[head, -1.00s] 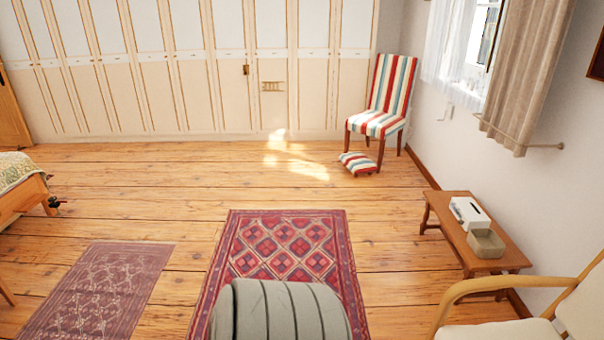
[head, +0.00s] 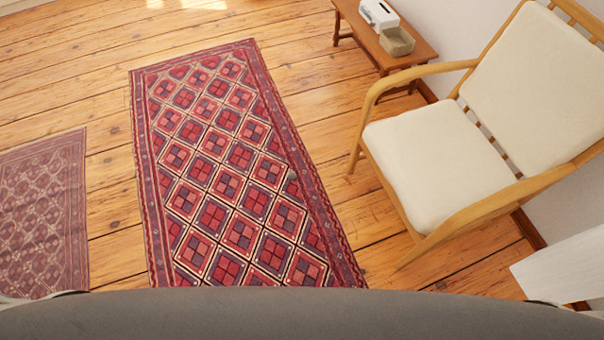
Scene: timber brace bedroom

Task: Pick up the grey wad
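I cannot make out a grey wad with certainty. Neither of my grippers is in view. My own grey body fills the bottom edge of the head view and hides the floor right in front of me.
A wooden armchair with cream cushions (head: 435,160) stands at the right. Behind it a low wooden bench (head: 350,14) carries a white box (head: 379,14) and a beige bin (head: 397,41). A faded rug (head: 45,215) lies at the left. Bare floor separates the rugs.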

